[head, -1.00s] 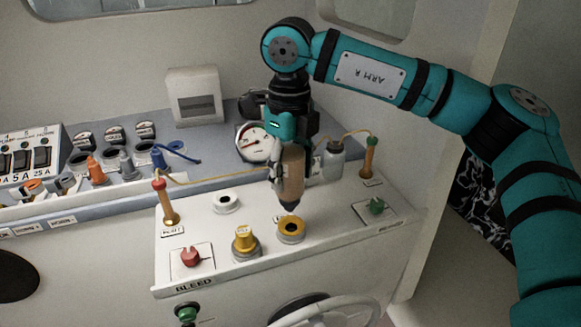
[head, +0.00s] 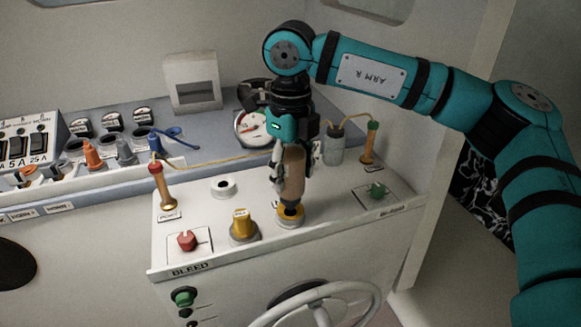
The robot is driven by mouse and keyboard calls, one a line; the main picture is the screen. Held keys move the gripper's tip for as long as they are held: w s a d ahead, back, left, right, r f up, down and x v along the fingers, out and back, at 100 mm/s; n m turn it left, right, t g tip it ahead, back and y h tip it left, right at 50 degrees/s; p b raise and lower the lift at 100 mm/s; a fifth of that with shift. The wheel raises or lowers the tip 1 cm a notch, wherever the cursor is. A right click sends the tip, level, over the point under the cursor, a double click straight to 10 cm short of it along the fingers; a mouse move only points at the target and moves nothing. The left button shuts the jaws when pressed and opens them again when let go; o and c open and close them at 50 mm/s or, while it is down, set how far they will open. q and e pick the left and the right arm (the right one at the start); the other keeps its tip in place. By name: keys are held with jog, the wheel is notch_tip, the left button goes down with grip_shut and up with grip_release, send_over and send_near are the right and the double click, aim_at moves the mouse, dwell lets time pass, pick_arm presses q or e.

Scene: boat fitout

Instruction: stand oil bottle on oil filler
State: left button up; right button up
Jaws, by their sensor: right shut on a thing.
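My right gripper (head: 293,165) is shut on the brown oil bottle (head: 293,178), which it holds upright with its nozzle down. The bottle's dark tip is at the opening of the yellow ring-shaped oil filler (head: 290,217) on the white panel top. The tip hides part of the opening, and I cannot tell whether it is seated inside. A yellow cap (head: 242,225) stands on the panel just left of the filler. My left gripper is not in view.
A red valve (head: 187,240) and a green valve (head: 376,190) sit on the panel. A white ring fitting (head: 223,187), a port post (head: 162,185) and a clear jar (head: 334,145) stand around. A steering wheel (head: 325,305) is below the front edge.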

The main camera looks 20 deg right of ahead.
jog(key=shift+f+b, duration=1)
jog(key=shift+f, duration=0.25)
jog(key=o, duration=1.5)
jog(key=shift+r, duration=0.1)
notch_tip(320, 180, up, 12)
jog(key=shift+f, duration=0.1)
